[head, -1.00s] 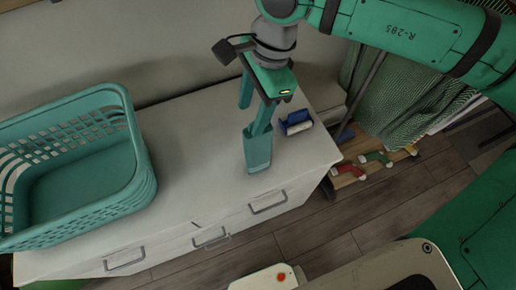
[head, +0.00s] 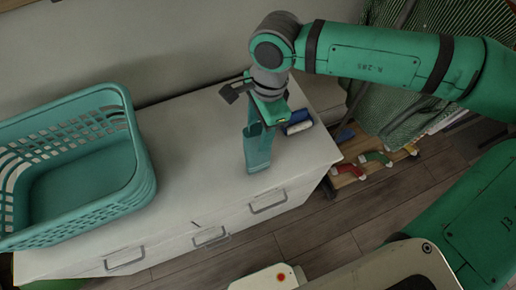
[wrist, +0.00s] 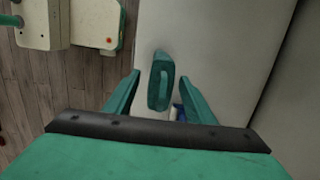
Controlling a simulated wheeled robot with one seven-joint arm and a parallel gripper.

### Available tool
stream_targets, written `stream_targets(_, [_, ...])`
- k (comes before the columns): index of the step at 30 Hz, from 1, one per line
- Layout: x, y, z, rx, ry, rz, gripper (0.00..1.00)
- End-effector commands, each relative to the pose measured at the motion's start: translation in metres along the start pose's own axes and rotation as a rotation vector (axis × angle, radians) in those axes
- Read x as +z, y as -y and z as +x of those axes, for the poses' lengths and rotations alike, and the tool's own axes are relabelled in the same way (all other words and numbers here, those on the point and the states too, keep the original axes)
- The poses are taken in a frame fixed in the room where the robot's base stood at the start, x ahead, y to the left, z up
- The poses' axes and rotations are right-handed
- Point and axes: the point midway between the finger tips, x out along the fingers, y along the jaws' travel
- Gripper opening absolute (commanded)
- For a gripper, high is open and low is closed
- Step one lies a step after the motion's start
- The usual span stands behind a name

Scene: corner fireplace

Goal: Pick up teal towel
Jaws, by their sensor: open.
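The teal towel (head: 258,153), a narrow folded piece, stands on the white cabinet top near its front edge. It also shows in the wrist view (wrist: 161,82), centred between my two fingers and a little beyond them. My gripper (wrist: 159,76) is open and points down at the cabinet. In the head view my gripper (head: 261,122) is just above and behind the towel, overlapping its upper end. I cannot tell whether the fingers touch it.
A teal laundry basket (head: 140,185) sits on the left of the white cabinet (head: 195,180). A small blue and white object (head: 298,122) lies right of the towel. Coloured stockings (head: 376,158) and striped green cloth (head: 400,95) are beyond the cabinet's right end.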

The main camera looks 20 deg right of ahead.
Motion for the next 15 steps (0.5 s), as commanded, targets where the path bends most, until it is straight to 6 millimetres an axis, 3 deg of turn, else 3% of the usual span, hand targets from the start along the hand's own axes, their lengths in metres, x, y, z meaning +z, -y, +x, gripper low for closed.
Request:
stream_targets(4, [0.001, -0.001, 0.015, 0.001, 0.001, -0.001, 0.50])
stream_targets(12, [0.001, 0.000, 0.018, 0.001, 0.000, -0.002, 0.50])
stream_targets(15, [0.001, 0.000, 0.018, 0.001, 0.000, -0.003, 0.28])
